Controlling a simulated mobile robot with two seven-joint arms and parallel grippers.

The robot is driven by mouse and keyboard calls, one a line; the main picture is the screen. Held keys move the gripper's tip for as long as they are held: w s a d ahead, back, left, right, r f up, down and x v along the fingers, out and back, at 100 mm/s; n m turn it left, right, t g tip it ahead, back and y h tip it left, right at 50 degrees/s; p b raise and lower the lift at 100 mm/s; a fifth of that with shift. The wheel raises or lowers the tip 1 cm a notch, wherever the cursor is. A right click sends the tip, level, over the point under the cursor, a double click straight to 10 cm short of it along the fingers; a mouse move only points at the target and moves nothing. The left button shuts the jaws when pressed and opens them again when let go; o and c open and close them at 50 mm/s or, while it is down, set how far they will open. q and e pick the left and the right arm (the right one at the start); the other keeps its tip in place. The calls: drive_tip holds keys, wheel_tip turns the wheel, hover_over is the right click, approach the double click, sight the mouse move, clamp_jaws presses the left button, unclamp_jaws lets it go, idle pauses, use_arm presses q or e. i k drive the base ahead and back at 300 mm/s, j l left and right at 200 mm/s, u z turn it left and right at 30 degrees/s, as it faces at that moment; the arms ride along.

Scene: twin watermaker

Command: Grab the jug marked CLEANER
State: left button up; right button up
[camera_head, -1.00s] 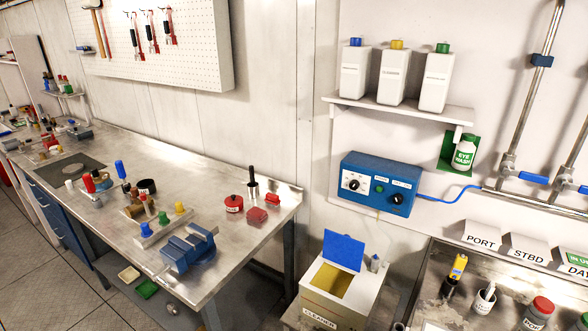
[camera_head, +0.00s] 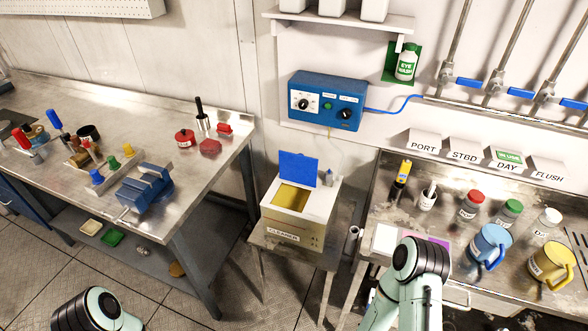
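A tan box-like unit with an open blue lid and a white top carries the label CLEANER (camera_head: 287,234); it stands on a small stand between the bench and the sink counter. A blue jug (camera_head: 489,243) and a yellow jug (camera_head: 549,262) stand on the counter at right, with labels too small to read. White containers (camera_head: 330,6) on the wall shelf are cut off by the top edge. I cannot tell any jug marked CLEANER. Parts of both my arms show at the bottom; neither gripper is in view.
The steel workbench (camera_head: 170,125) at left holds a blue vise (camera_head: 146,190) and red items. Bottles with red (camera_head: 470,206), green (camera_head: 510,212) and white (camera_head: 545,222) caps stand on the counter. A blue control box (camera_head: 327,100) hangs on the wall. Floor is open at lower left.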

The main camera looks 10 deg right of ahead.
sight(557, 256)
drive_tip(key=z, duration=2.4)
drive_tip(key=l+u, duration=0.1)
drive_tip(key=u, duration=0.4)
drive_tip(key=i+l+u, duration=0.1)
drive_tip(key=u, duration=0.35)
drive_tip(key=l+u, duration=0.15)
drive_tip(key=u, duration=0.35)
drive_tip(key=l+u, duration=0.35)
drive_tip(key=l, duration=0.15)
drive_tip(key=l+u, duration=0.4)
drive_tip(key=l, duration=0.15)
drive_tip(key=k+l+u, duration=0.1)
drive_tip(key=l, duration=0.25)
drive_tip(key=k+l+u, duration=0.1)
drive_tip(key=l, duration=0.25)
drive_tip(key=k+l, duration=0.1)
drive_tip(key=l, duration=0.25)
drive_tip(key=u, duration=0.05)
